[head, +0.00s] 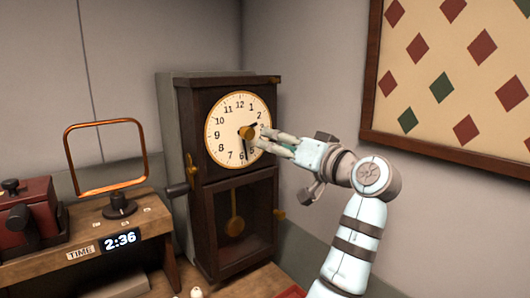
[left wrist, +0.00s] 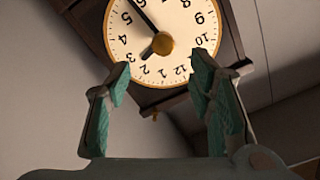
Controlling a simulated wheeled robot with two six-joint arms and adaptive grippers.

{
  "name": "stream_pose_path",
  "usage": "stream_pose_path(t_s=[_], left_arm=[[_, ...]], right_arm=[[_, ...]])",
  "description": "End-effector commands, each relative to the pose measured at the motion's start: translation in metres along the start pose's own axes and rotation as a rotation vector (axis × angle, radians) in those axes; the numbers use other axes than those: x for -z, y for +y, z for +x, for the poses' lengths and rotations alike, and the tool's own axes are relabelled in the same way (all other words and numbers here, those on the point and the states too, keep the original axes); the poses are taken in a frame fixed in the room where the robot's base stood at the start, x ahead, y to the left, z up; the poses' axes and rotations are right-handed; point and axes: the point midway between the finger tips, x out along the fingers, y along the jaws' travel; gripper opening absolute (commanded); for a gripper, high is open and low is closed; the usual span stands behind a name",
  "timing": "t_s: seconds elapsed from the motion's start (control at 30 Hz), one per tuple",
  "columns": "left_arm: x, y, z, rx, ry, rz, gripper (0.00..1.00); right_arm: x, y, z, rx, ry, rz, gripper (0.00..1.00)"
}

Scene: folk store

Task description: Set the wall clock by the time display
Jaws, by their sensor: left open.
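The wall clock (head: 222,121) has a cream round face in a tall dark wooden case. Its short hand points between 2 and 3, and its long hand points down near 6. A brass knob (head: 246,133) sits at the centre; it also shows in the left wrist view (left wrist: 162,44). The time display (head: 120,240) reads 2:36. My left gripper (head: 265,138) is at the clock face, just right of the knob. In the left wrist view it is open (left wrist: 161,66), fingers apart and nothing between them; the face appears upside down beyond. My right gripper is not in view.
A wooden desk (head: 75,222) at left carries an orange frame on a black base (head: 118,204) and a red box (head: 30,217). A lever (head: 178,190) sticks out left of the clock case. A diamond-patterned board (head: 372,110) hangs at right.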

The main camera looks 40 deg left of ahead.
Motion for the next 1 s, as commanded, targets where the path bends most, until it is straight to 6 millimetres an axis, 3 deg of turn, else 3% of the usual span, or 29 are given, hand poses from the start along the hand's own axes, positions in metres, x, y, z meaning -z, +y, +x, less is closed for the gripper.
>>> stream_pose_path(t_s=[0.9, 1.0], left_arm=[[0.004, -0.003, 0.09, 0.003, 0.0, 0.007, 0.48], [0.004, -0.002, 0.091, 0.001, 0.0, 0.006, 0.48]], right_arm=[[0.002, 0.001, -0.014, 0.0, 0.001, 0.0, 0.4], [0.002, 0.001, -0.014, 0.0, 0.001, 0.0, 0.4]])
